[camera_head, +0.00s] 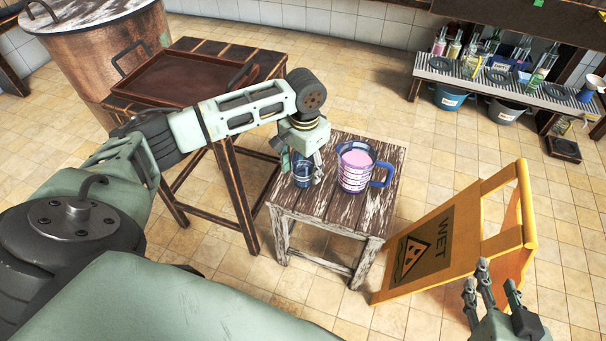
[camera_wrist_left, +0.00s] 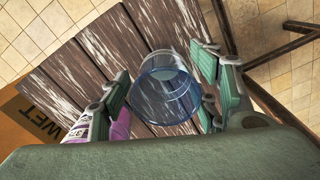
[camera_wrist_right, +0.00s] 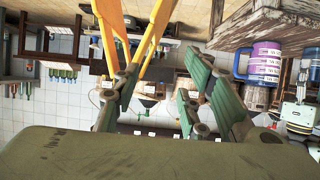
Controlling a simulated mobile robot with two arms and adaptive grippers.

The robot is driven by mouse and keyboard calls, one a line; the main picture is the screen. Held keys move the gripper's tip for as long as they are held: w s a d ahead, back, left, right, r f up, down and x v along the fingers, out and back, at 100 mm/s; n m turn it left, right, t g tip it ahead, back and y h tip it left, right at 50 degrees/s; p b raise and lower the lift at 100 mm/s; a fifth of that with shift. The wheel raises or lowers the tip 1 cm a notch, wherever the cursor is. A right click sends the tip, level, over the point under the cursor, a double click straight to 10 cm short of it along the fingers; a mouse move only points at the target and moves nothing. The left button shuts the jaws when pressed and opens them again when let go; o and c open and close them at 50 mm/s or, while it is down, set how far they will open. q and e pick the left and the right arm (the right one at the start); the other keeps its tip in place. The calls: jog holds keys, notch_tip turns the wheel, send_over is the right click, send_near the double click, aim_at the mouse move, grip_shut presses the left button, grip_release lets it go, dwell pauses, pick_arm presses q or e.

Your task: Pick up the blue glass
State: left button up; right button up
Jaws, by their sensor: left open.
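The blue glass (camera_head: 302,172) is a clear, blue-tinted tumbler standing upright on a small worn wooden stool (camera_head: 332,213). In the left wrist view the glass (camera_wrist_left: 164,88) is between the spread fingers of my left gripper (camera_wrist_left: 162,98), with gaps visible on both sides. In the head view my left gripper (camera_head: 299,166) reaches down over the glass and partly hides it. My right gripper (camera_head: 492,290) is open and empty at the lower right, away from the stool; its fingers are also apart in the right wrist view (camera_wrist_right: 158,95).
A measuring jug (camera_head: 356,166) with pink contents and a blue handle stands right beside the glass. A yellow wet-floor sign (camera_head: 440,243) stands right of the stool. A taller table (camera_head: 213,53) with a brown tray (camera_head: 180,82) is to the left. A bottle rack (camera_head: 500,80) is at the back right.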

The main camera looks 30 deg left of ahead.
pick_arm(q)
notch_tip(320, 180, down, 2)
jog(key=shift+f+b, duration=0.15)
jog(key=shift+b, duration=0.15)
pick_arm(e)
jog(key=r, duration=0.1)
jog(key=w+r+t, duration=0.1)
jog(key=w+a+r+t, duration=0.1)
jog(key=r, duration=0.1)
jog(key=shift+y, duration=0.4)
pick_arm(q)
jog(key=c, duration=1.3)
